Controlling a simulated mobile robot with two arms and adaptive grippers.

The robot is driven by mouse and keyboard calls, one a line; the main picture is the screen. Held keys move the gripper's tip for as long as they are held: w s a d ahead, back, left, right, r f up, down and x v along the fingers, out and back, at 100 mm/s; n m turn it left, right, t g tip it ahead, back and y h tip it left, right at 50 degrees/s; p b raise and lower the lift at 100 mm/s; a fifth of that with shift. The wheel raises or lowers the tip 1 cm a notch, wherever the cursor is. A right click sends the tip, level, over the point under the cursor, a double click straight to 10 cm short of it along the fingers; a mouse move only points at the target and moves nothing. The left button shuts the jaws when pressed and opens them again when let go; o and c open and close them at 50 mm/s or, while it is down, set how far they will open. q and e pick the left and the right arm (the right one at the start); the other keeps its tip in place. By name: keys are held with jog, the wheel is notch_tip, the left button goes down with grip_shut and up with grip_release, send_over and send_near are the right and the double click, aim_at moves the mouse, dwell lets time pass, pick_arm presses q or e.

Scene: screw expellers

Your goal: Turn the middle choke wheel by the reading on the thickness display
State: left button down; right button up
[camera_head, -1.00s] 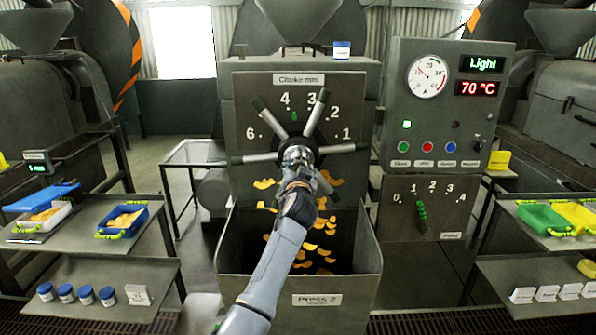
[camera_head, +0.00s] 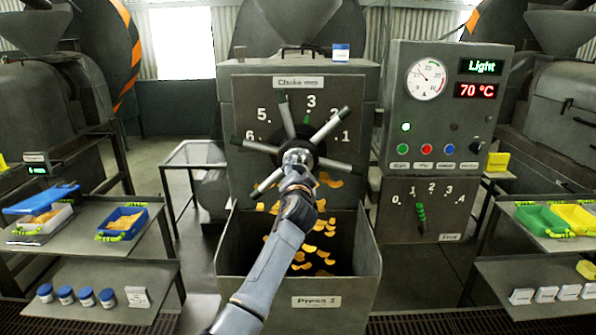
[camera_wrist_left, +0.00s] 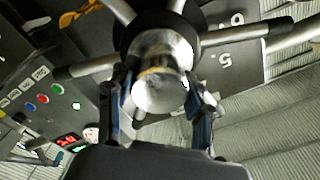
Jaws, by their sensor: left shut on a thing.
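The choke wheel (camera_head: 328,126) is on the front plate of the middle machine, with several grey, dark-tipped spokes around a hub. The plate has a numbered "Choke mm" scale, and a green pointer (camera_head: 307,119) stands near 3. My left gripper (camera_head: 297,160) is at the hub. In the left wrist view, its two fingers are on either side of the round silver hub (camera_wrist_left: 160,85), shut on it. A green display (camera_head: 481,67) at the upper right reads "Light". My right gripper is in neither view.
A red display (camera_head: 475,90) reads 70 °C beside a round gauge (camera_head: 427,79). A feed lever (camera_head: 421,216) is below the control panel. An open bin (camera_head: 225,262) with yellow flakes lies under the wheel. Shelves with trays stand left and right.

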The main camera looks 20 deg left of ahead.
pick_arm(q)
jog(key=shift+a+r, duration=0.1)
jog(key=shift+r, duration=0.1)
jog(key=c, duration=0.8)
grip_release()
jog(key=shift+o, duration=1.4)
jog(key=shift+w+f, duration=0.2)
jog(key=shift+s, duration=0.35)
jog(key=v, duration=1.1)
jog(key=shift+s, duration=0.2)
